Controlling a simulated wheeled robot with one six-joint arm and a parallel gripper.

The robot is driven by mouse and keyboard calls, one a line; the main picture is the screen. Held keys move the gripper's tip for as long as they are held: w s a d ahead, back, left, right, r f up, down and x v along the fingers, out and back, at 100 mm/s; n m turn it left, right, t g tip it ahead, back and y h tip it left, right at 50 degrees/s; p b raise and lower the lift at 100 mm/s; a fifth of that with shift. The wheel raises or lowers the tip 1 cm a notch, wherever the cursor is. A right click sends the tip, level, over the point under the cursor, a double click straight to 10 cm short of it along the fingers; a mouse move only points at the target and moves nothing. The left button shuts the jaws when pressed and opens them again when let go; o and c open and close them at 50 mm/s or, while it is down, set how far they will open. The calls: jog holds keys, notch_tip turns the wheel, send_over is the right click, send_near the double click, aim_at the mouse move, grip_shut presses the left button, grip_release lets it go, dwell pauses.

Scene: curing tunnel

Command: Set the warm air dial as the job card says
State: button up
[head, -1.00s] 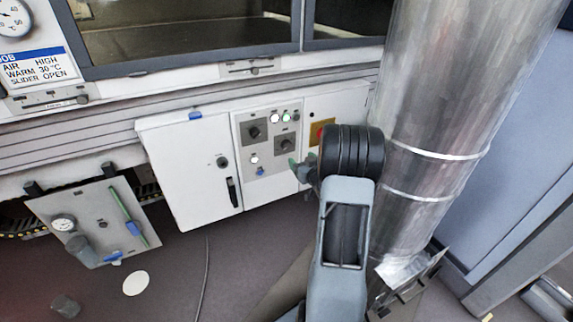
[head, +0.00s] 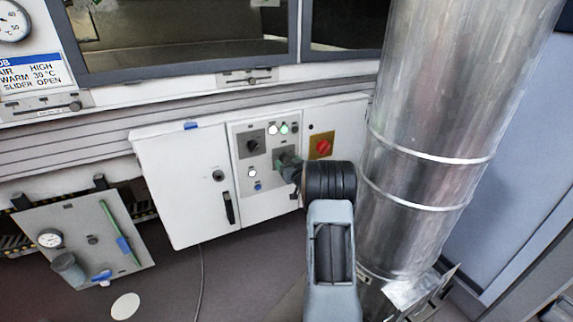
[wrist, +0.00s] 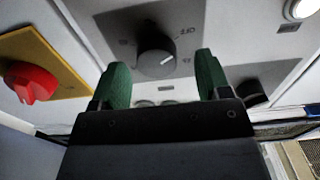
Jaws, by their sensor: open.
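The job card (head: 30,72) at the left edge of the head view reads AIR HIGH, WARM 30 °C, SLIDER OPEN. A black dial (wrist: 157,55) on a grey plate faces my gripper (wrist: 162,78) in the wrist view; its white pointer line aims to the picture's upper right. The marks around it are too small to read surely. My gripper is open, its green fingers on either side of the dial's front, with no clear contact. In the head view my gripper (head: 288,165) is at the lower right dial of the panel and mostly covers it.
A red switch on a yellow plate (head: 322,147) is close to the right, also in the wrist view (wrist: 32,82). A large metal duct (head: 430,120) stands right of my arm.

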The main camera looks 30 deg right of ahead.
jog(key=shift+w+d, duration=0.1)
jog(key=shift+w, duration=0.6)
jog(key=shift+s+d, duration=0.1)
jog(key=shift+c, duration=0.5)
jog(key=c, duration=0.8)
jog(key=shift+r, duration=0.1)
